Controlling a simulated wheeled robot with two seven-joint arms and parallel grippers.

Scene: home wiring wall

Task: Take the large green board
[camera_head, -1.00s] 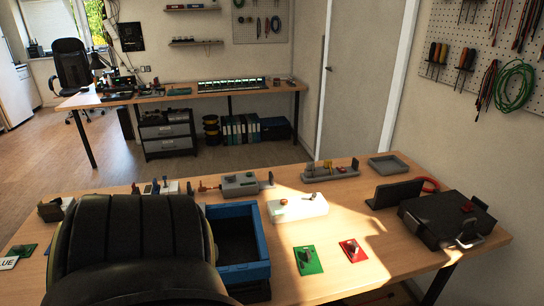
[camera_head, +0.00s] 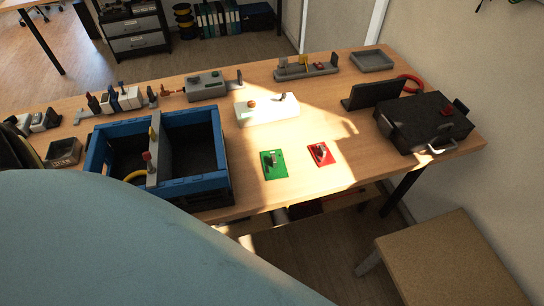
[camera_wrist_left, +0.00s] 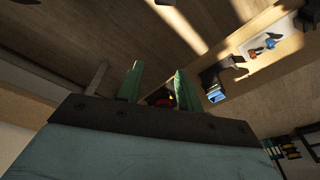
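A green board (camera_head: 273,164) with a dark raised part lies flat on the wooden table, right of the blue crate. It is the only green board showing in the head view now, so I cannot compare its size. My left gripper (camera_wrist_left: 156,88) shows in the left wrist view with its two green fingers apart and nothing clearly held between them. A small dark and red thing shows behind the gap, too unclear to name. The head view does not show the fingers; a teal part of mine covers its lower left. My right gripper is not in view.
A red board (camera_head: 320,153) lies right of the green one. The blue two-compartment crate (camera_head: 205,186) stands left, and a white block (camera_head: 268,110) behind. A black case (camera_head: 424,121) is at the right end. A stool (camera_head: 440,262) stands in front. Bare tabletop surrounds the boards.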

